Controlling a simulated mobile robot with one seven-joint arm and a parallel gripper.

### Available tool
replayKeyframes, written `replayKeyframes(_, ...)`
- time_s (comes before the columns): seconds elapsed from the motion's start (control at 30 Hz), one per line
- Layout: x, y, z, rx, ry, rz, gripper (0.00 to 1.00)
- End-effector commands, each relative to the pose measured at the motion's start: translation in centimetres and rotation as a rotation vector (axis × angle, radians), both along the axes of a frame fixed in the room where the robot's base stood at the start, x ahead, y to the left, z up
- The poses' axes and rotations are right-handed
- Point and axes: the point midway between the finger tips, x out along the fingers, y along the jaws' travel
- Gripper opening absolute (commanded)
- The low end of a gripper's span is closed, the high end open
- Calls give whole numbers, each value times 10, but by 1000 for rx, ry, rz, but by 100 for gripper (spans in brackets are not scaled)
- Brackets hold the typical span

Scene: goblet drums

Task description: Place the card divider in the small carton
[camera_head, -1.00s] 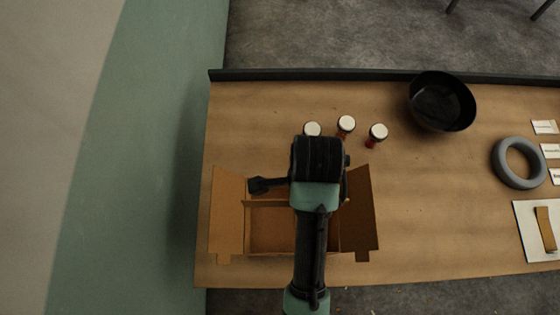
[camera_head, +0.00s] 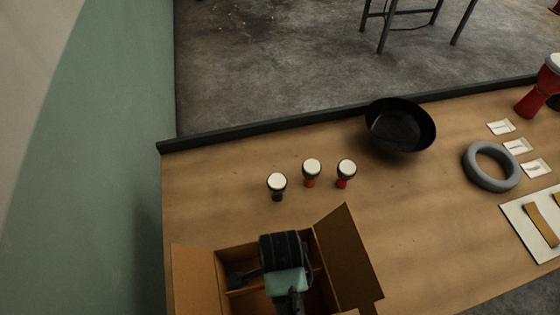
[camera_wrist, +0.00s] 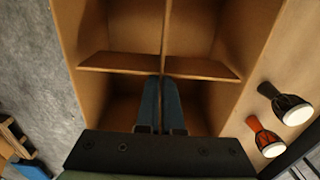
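The small carton (camera_head: 208,268) stands open on the table at the bottom of the head view, flaps spread. The brown card divider (camera_wrist: 112,63) shows in the wrist view inside the carton as crossing panels that part it into compartments. My gripper (camera_wrist: 161,84) points down into the carton. Its two blue fingers are close together on either side of the divider's middle panel and appear shut on it. In the head view my wrist covers the middle of the carton and hides the fingertips. Whether the divider touches the carton floor cannot be told.
Three small goblet drums (camera_head: 312,170) stand just behind the carton. A black bowl (camera_head: 400,128), a grey ring (camera_head: 491,167), white cards (camera_head: 517,146) and a white board (camera_head: 526,232) lie to the right. A green wall (camera_head: 110,160) is close on the left. The table centre is clear.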

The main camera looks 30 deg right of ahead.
Motion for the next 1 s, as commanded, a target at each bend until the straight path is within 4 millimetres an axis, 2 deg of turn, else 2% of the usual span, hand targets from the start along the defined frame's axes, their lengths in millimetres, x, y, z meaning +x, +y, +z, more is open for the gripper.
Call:
replayKeyframes(0.07,-1,0,-13,1,3,0,0)
replayKeyframes(0.23,0,0,-26,0,0,0,0)
replayKeyframes(0.5,0,0,-61,0,1,0,0)
replayKeyframes(0.9,0,0,-67,0,0,1,0)
replayKeyframes(1.0,0,0,-66,0,-1,0,20)
